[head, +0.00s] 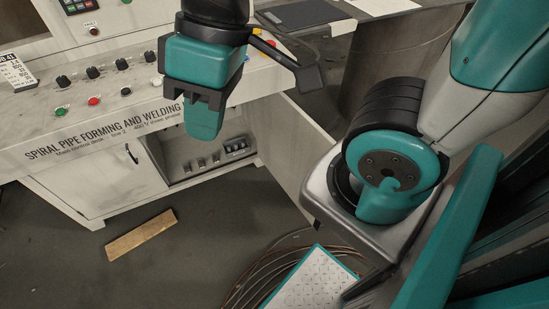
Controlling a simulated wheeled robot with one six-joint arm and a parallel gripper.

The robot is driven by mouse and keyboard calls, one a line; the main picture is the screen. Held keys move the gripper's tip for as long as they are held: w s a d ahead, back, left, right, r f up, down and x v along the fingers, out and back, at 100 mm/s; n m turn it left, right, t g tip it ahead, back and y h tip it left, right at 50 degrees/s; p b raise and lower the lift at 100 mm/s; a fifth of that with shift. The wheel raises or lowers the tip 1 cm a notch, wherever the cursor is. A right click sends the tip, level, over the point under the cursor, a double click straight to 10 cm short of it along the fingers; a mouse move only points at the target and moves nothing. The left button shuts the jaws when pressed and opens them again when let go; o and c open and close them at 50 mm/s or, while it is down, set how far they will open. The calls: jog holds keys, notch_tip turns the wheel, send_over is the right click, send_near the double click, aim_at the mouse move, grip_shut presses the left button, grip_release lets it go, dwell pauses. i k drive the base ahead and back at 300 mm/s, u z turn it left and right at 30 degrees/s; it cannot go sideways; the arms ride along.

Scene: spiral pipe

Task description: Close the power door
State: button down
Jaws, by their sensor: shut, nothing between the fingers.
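The power door (285,140) is a light grey panel at the right of the control desk's lower front. It stands swung open, jutting out toward me, and its far end is partly hidden behind my arm. The open compartment (205,155) beside it shows several small breakers or sockets inside. My gripper (204,128) is teal and black, points down and is shut and empty. In the picture it overlaps the top of the compartment, left of the open door. I see no contact with the door.
The control desk (60,135) carries several knobs and coloured buttons. A closed left door (100,187) has a dark handle (131,153). A wooden plank (141,234) and coiled cable (255,272) lie on the floor. Floor between them is clear.

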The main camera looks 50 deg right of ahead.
aim_at(289, 142)
jog(key=u, duration=2.35)
jog(key=k, duration=2.9)
jog(key=z, duration=1.15)
jog(key=i, duration=0.35)
jog(key=z, duration=0.1)
